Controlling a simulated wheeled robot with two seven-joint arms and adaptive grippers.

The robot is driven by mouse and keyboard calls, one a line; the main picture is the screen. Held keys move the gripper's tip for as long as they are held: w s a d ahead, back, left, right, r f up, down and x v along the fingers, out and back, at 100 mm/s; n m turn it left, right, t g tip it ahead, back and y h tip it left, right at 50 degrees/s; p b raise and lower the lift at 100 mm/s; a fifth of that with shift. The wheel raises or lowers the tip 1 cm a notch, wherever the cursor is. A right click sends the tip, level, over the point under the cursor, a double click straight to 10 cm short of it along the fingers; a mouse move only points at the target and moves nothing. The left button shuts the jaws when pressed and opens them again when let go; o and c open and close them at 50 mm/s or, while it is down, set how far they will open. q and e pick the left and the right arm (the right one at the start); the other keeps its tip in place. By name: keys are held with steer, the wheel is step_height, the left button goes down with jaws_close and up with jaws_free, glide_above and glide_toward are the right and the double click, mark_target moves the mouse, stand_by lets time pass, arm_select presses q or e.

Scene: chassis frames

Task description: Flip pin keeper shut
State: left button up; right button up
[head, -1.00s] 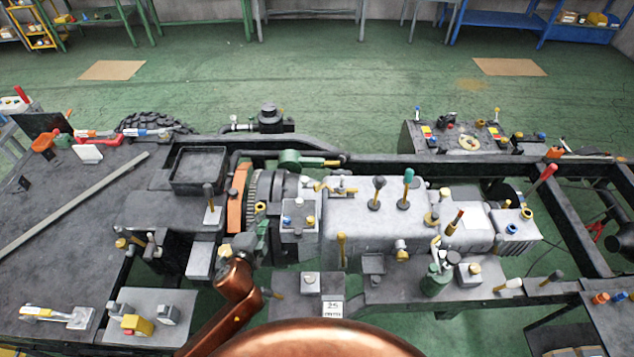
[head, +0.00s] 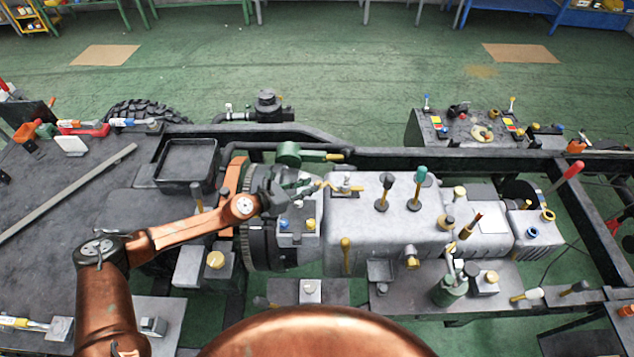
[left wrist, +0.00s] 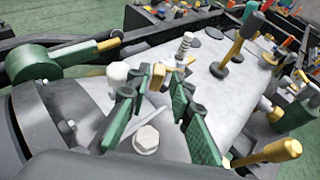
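A small latch-like fitting that looks like the pin keeper (head: 345,187) sits on top of the grey gearbox housing, near its left end. In the left wrist view a spring-wound upright pin (left wrist: 184,48) stands there, with a short yellow bar (left wrist: 158,76) beside it. I cannot tell how far the keeper is turned. My left gripper (head: 312,187) reaches in from the left, just left of the fitting. In the left wrist view its green-padded fingers (left wrist: 160,112) are apart with nothing clearly gripped, and the yellow bar shows beyond the gap. My right gripper is out of view.
Black and teal knobbed levers (head: 387,190) stand right of the fitting. A box with blue and yellow caps (head: 297,228) lies below my left gripper. A green cylinder with a yellow handle (head: 289,153) is behind it. A yellow lever (head: 346,250) stands in front.

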mark_target(317, 183)
arm_select(q)
steer(key=x, duration=0.5)
steer(key=shift+r, duration=0.1)
steer(key=shift+s, duration=0.1)
jaws_close()
